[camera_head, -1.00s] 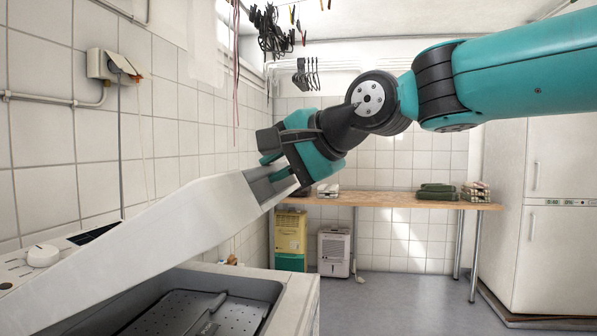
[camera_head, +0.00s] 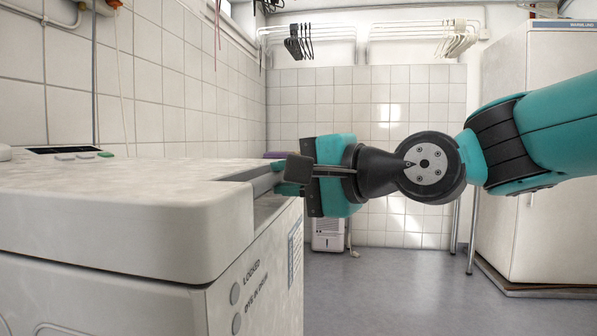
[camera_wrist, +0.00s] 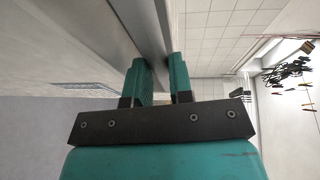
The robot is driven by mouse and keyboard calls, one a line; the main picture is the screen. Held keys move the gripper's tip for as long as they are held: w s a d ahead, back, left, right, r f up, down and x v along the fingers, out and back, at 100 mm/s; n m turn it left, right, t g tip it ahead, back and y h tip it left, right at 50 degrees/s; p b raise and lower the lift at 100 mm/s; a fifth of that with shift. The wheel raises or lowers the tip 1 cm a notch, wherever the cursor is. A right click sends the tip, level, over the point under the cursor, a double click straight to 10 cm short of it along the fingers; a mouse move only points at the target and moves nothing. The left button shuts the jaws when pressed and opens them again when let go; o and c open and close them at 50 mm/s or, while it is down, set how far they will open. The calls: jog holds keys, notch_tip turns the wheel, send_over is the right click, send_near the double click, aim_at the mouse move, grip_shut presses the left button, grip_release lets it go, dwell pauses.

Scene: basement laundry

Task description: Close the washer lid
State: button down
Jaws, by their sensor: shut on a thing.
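The white washer lid (camera_head: 120,190) lies about level over the washer body (camera_head: 100,300) at the left of the head view. The tub opening is hidden. My gripper (camera_head: 283,178) reaches in from the right and is shut on the recessed right edge of the lid. In the wrist view my gripper's teal fingers (camera_wrist: 160,82) sit on either side of the lid's edge strip (camera_wrist: 150,40). The exact contact of the fingertips is hard to see. Whether a thin gap is left under the lid cannot be told.
The control panel (camera_head: 75,152) is behind the lid by the tiled wall. A white dehumidifier (camera_head: 327,235) stands at the back, and a tall white fridge (camera_head: 525,150) at the right. Hangers (camera_head: 298,42) hang high up. The grey floor (camera_head: 400,285) right of the washer is clear.

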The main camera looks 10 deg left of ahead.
jog(key=shift+s+a+f, duration=0.1)
jog(key=shift+f, duration=0.65)
jog(key=c, duration=1)
grip_release()
jog(key=shift+c, duration=0.2)
jog(key=p+v, duration=0.3)
jog(key=v, duration=1.4)
jog(key=shift+d+r, duration=0.3)
jog(key=shift+r, duration=0.05)
jog(key=shift+f, duration=0.1)
